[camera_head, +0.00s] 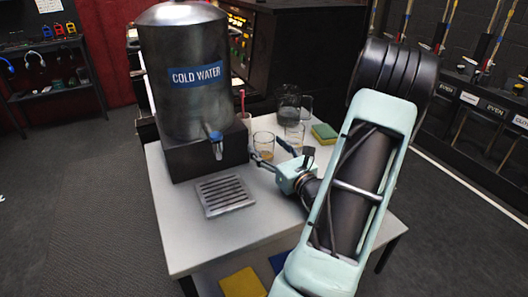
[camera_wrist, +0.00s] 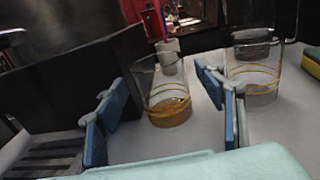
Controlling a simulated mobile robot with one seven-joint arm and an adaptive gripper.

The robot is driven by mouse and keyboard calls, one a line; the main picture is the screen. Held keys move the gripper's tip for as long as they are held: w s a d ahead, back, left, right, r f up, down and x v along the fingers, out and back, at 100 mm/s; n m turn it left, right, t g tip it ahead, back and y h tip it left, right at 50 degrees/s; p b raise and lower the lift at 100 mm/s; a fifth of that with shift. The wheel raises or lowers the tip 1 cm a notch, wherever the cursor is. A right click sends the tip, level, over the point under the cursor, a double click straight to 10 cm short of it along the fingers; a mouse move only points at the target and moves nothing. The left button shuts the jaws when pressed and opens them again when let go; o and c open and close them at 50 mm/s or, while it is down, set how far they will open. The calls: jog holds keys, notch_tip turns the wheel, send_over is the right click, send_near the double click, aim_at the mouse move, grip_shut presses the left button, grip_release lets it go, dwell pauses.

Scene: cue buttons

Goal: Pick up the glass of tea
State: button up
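The glass of tea (camera_head: 263,147) is a clear tumbler with gold bands and a little amber liquid at the bottom. It stands upright on the white table and also shows near the middle of the wrist view (camera_wrist: 168,100). My gripper (camera_head: 273,158) is open and empty, low over the table on the near side of this glass. In the wrist view my gripper's blue finger pads (camera_wrist: 165,105) stand apart, left and right of the glass. Neither pad visibly touches it, and I cannot tell how far the glass is between them.
A second banded glass (camera_wrist: 252,75) stands close to the right, beyond the right finger. A steel cold water dispenser (camera_head: 185,80) with a drip grate (camera_head: 224,195) is at left. A pitcher (camera_head: 288,108), a sponge (camera_head: 324,132) and a cup with a red straw (camera_head: 243,118) are nearby.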

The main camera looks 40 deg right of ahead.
jog(key=c, duration=1.2)
